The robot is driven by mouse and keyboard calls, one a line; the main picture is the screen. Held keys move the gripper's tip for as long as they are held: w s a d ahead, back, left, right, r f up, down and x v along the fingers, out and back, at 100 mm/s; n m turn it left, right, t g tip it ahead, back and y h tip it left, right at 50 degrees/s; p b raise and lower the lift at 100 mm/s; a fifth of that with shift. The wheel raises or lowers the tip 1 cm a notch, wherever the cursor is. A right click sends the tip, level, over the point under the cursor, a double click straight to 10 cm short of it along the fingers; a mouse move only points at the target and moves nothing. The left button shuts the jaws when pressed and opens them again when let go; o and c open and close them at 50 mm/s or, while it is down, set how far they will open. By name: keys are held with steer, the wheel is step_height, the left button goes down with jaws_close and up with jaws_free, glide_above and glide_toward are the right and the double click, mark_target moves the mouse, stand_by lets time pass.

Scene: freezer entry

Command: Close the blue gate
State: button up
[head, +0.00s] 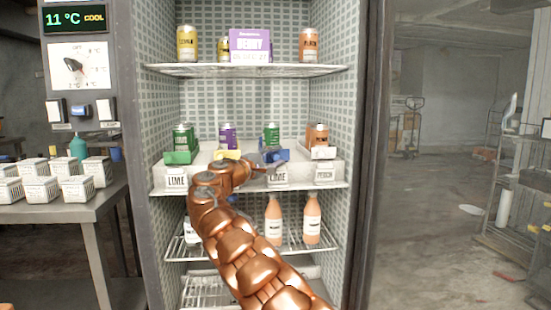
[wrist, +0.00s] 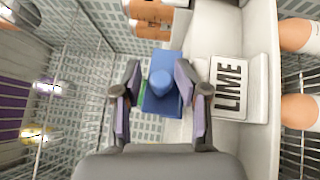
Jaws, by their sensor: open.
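The blue gate (head: 279,155) is on the middle shelf of the cabinet, in front of a green can (head: 271,134) and above a LIME label. In the wrist view, the blue gate (wrist: 174,66) is a flat plate with a round blue knob (wrist: 161,84). My gripper (wrist: 160,88) is open, with one finger on each side of the knob. I cannot tell whether the fingers touch it. In the head view, my gripper (head: 262,163) reaches in from the left of the gate and partly covers the shelf front. How far the gate stands open is unclear.
A green gate (head: 180,157), a yellow gate (head: 227,154) and a white gate (head: 323,153) share the shelf. The upper wire shelf (head: 250,70) holds cans and a purple box. Peach-coloured bottles (head: 273,220) stand below. A table with white tubs (head: 40,188) is at left.

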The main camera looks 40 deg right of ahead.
steer(key=shift+f, duration=0.15)
steer(key=s+a, duration=0.1)
steer(key=a, duration=0.6)
steer(key=shift+s+a+f, duration=0.15)
steer(key=shift+a+f, duration=0.15)
steer(key=shift+a, duration=0.1)
